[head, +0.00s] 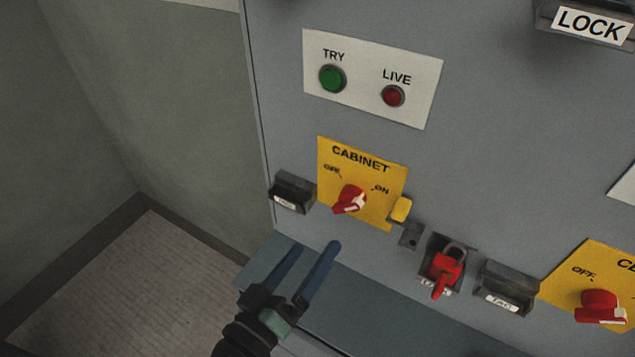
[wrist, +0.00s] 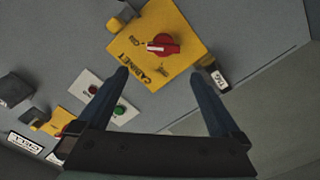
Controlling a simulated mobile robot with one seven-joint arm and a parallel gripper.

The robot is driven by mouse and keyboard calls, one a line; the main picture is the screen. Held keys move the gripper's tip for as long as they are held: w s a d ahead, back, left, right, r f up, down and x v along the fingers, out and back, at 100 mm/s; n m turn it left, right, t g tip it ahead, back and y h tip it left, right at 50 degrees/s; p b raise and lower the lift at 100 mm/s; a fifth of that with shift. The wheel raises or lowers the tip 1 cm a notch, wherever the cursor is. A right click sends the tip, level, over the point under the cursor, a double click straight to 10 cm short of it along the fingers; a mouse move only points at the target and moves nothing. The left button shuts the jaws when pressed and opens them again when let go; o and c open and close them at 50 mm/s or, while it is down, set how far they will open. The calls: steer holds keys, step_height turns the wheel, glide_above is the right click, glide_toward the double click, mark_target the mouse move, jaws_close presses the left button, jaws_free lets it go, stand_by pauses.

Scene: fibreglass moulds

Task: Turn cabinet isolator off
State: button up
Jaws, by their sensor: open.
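The cabinet isolator is a red rotary knob (head: 350,199) on a yellow plate (head: 337,158) lettered CABINET, with OFF at upper left and ON at right. The knob's white mark points up and right, toward ON. In the wrist view the red knob (wrist: 163,45) sits on the yellow plate (wrist: 181,73), seen turned over, between and beyond my fingertips. My gripper (head: 315,248) is open and empty, below the plate and apart from the knob in the head view. Both fingers also show in the wrist view (wrist: 164,72).
A black tag holder (head: 292,192) is left of the plate. A yellow tab (head: 401,209) and a red padlock (head: 445,266) are to its right. A second red isolator (head: 600,306) is at far right. TRY and LIVE lamps (head: 372,79) are above. A ledge (head: 400,318) runs below.

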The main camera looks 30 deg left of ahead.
mark_target(342, 207)
steer(key=w+p, duration=0.1)
steer(key=w, duration=0.3)
steer(key=w+p, duration=0.1)
steer(key=w, duration=0.3)
steer(key=w+p, duration=0.1)
steer(key=w, duration=0.3)
steer(key=shift+w+d+f, duration=0.1)
steer(key=shift+d+f, duration=0.05)
steer(key=shift+f, duration=0.2)
steer(key=c, duration=1.2)
